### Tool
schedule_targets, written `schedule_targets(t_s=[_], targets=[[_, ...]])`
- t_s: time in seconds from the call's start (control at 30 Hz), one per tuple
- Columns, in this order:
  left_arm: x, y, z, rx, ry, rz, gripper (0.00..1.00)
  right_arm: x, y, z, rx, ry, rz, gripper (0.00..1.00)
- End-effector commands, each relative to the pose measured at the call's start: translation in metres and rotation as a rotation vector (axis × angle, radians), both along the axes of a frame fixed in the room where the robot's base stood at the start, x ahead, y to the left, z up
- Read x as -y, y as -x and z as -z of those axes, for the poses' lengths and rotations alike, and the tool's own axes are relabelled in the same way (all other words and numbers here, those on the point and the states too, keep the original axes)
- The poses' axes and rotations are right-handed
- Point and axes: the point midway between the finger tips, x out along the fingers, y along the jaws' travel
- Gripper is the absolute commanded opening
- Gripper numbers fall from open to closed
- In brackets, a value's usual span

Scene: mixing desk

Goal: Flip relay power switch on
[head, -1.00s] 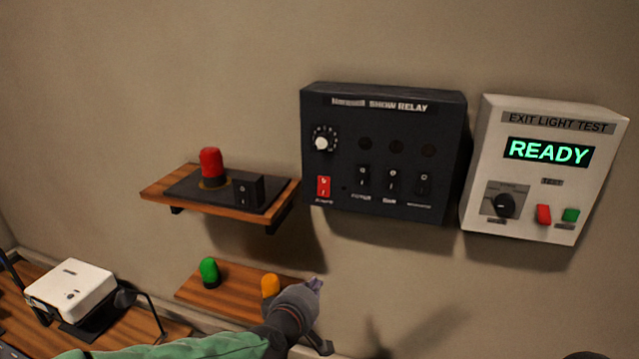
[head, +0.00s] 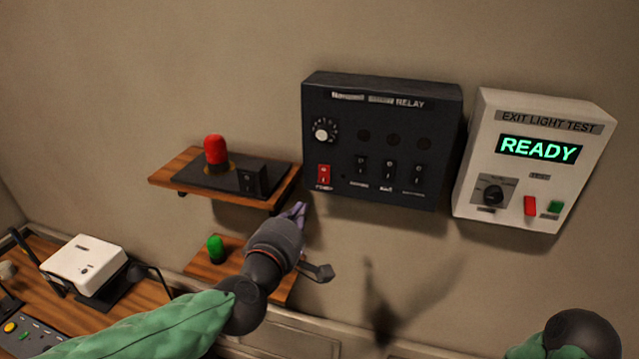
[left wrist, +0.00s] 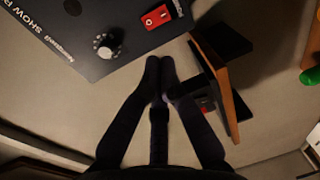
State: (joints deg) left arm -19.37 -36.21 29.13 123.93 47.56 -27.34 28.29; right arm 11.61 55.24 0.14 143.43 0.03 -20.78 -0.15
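The dark show relay box (head: 450,140) hangs on the wall. Its red power rocker switch (head: 323,176) is at the lower left, below a round dial; in the left wrist view the red switch (left wrist: 157,18) is at the top. I cannot tell its position for sure. My left gripper (head: 299,212) is below and slightly left of the switch, apart from the box. In the left wrist view its fingertips (left wrist: 160,66) are together with nothing between them. My right gripper is not seen; only part of my right arm shows at the lower right.
A wooden shelf (head: 165,180) with a red lamp (head: 215,152) is left of the box, close to my left gripper. A lower shelf (head: 205,268) holds a green lamp (head: 215,249). The exit light test box (head: 480,150), reading READY, hangs to the right.

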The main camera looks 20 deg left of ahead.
Motion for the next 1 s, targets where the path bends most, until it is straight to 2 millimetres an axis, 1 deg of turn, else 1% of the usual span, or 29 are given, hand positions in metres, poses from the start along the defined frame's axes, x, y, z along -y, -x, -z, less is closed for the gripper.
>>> schedule_targets(t_s=[0.27,0.5,0.6,0.8,1.0], targets=[[0.002,-0.047,0.009,-0.006,-0.003,0.001,0.0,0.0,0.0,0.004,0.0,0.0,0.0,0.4],[0.003,-0.091,0.013,-0.005,-0.002,0.0,0.0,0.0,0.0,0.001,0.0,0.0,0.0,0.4],[0.004,-0.106,0.013,-0.004,-0.002,0.001,0.0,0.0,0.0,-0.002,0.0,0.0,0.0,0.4],[0.004,-0.125,0.015,-0.002,-0.002,0.0,0.0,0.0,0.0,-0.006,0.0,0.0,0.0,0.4],[0.005,-0.131,0.017,-0.002,-0.001,0.001,0.0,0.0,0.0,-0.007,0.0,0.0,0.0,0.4]])
